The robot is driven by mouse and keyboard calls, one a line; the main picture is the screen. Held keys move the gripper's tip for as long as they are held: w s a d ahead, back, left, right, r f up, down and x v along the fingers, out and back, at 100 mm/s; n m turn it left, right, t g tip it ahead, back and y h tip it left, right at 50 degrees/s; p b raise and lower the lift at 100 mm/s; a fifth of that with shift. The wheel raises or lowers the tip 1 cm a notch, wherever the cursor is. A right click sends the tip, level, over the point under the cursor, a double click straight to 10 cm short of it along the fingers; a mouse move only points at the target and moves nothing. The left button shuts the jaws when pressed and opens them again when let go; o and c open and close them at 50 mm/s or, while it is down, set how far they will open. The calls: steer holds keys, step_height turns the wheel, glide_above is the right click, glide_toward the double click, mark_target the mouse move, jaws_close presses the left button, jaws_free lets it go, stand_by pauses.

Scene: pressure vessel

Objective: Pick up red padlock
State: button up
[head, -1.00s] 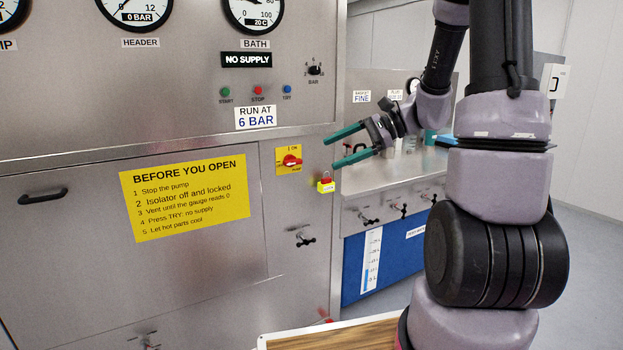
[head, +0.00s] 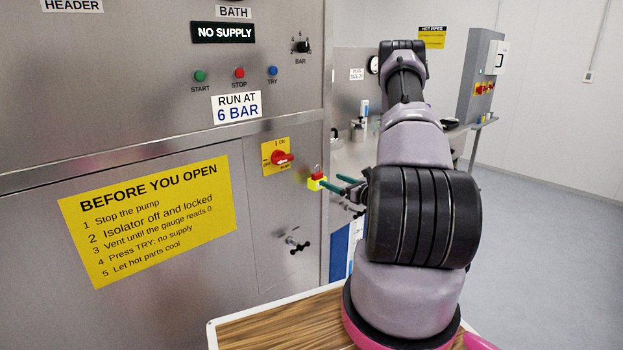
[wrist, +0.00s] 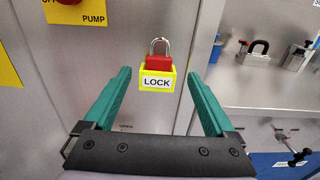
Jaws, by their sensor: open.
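The red padlock (wrist: 158,62) has a silver shackle pointing up. It sits in a yellow holder (wrist: 157,80) marked LOCK on the steel panel. In the head view the padlock (head: 317,169) is small, above the yellow holder (head: 316,183), to the lower right of the red isolator switch. My gripper (wrist: 160,95) is open, with its two green fingers spread to the left and right of the holder in the wrist view. The fingers (head: 342,185) point at the holder in the head view, close to it. I see nothing between them in their grip; contact cannot be told.
A red isolator knob on a yellow plate (head: 281,157) is left of the holder. A valve handle (head: 298,243) sticks out below. A steel bench with fittings (wrist: 260,95) is at the right. A wooden-topped surface (head: 280,325) is in front. Open floor (head: 545,240) lies right.

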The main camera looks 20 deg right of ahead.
mark_target(320, 175)
steer(key=x, duration=0.9)
steer(key=shift+w, duration=0.1)
steer(key=shift+c, duration=0.3)
jaws_close()
